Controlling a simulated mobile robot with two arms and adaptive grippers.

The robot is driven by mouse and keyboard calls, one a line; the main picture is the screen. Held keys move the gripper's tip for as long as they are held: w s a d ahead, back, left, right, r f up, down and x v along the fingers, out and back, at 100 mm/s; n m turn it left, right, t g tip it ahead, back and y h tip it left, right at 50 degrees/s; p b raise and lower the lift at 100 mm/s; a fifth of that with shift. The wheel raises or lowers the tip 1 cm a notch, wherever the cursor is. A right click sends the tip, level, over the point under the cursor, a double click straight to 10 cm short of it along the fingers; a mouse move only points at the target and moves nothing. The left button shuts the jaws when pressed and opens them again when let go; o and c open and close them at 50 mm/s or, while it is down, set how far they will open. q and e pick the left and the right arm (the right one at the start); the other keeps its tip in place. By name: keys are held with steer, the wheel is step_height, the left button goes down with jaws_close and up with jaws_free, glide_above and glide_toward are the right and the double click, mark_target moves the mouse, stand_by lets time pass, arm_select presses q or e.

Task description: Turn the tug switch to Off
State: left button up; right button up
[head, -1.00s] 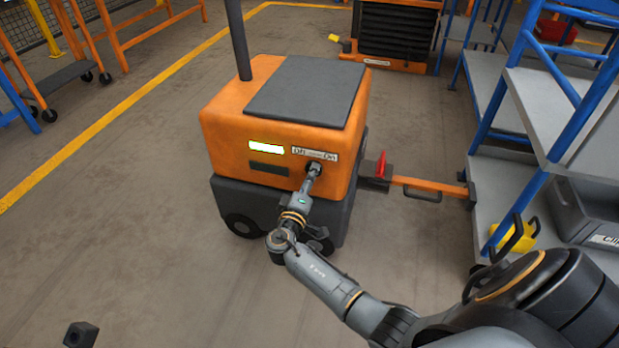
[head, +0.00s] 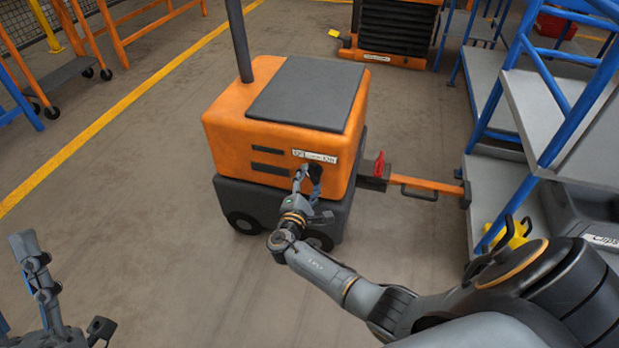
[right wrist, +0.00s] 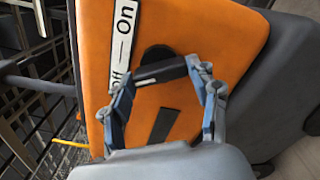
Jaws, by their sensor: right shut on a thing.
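The orange and dark grey tug (head: 230,135) stands mid-floor in the head view. Its white Off–On label (head: 315,156) is on the front face, Off on the left and On on the right. The switch is just below the label, largely hidden by my right gripper (head: 308,174). In the right wrist view, the dark switch handle (right wrist: 160,70) lies between the two fingers, which are shut on its ends. The display slot (head: 268,150) on the tug is dark. My left gripper (head: 70,295) is at the lower left, open, empty and away from the tug.
An orange tow bar (head: 425,183) with a red lever (head: 379,164) runs from the tug to a blue-framed grey shelf cart (head: 500,195) on the right. A yellow floor line (head: 110,115) runs along the left. The floor left of the tug is clear.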

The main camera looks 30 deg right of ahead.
arm_select(q)
steer(key=shift+w+d+f+g+y+p, duration=0.15)
steer(key=shift+w+f+g+y, duration=0.15)
steer(key=shift+w+f+g, duration=0.35)
steer(key=shift+w+d+f+g+y+p, duration=0.15)
steer(key=shift+w+f+g+y, duration=0.25)
steer(key=shift+w+f, duration=0.3)
arm_select(e)
steer(key=shift+n, duration=0.9)
arm_select(q)
steer(key=shift+a, duration=0.1)
arm_select(e)
steer(key=o, duration=1.1)
steer(key=shift+o, duration=0.2)
arm_select(q)
steer(key=shift+r, duration=0.1)
arm_select(e)
steer(key=shift+a, duration=0.1)
steer(key=v, duration=1.2)
